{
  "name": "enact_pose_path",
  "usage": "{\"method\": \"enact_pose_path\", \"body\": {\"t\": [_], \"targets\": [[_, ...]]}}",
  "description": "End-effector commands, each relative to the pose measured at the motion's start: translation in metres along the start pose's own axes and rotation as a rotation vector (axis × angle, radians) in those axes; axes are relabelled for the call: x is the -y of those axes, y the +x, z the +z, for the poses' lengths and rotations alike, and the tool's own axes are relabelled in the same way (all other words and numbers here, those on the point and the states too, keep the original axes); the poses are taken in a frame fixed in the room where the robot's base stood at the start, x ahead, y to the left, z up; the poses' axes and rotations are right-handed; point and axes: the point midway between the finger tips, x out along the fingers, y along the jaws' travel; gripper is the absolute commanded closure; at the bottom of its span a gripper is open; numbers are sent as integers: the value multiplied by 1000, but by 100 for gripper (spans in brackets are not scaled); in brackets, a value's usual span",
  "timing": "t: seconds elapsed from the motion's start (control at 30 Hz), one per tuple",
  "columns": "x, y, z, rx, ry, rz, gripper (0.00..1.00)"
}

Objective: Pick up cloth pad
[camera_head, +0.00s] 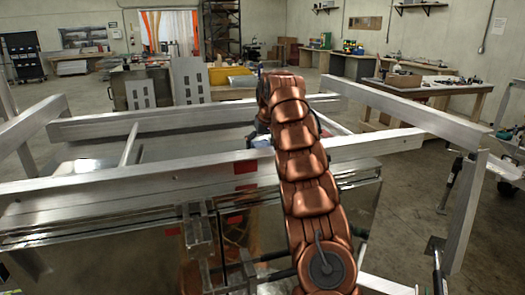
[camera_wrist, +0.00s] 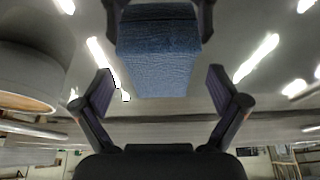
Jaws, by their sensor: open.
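The cloth pad (camera_wrist: 158,66) is a blue, textured block at the top middle of the wrist view. It rests on a shiny metal surface (camera_wrist: 70,65) that mirrors the ceiling lights. My gripper (camera_wrist: 160,84) is open, with one dark finger on each side of the picture. The pad's near end lies across the gap between the fingertips, with space to both sides, and I see no finger touching it. Dark shapes beside the pad's far end look like reflections of my gripper. In the head view my copper arm hides most of the gripper and pad.
Aluminium trailer rails (camera_head: 140,185) run across the front and a further rail (camera_head: 180,118) runs behind. A rail (camera_head: 400,105) slants down on the right. A workbench (camera_head: 425,88) stands at the back right. Two grey slotted panels (camera_head: 190,80) stand behind the trailer.

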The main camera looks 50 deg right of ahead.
Motion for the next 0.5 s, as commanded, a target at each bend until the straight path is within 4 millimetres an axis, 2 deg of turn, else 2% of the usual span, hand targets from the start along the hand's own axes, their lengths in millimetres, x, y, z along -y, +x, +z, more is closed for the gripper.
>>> {"method": "enact_pose_path", "body": {"t": [0.17,0.5], "targets": [[0,0,0,0,0,0,4],[0,0,0,0,0,0,40]]}}
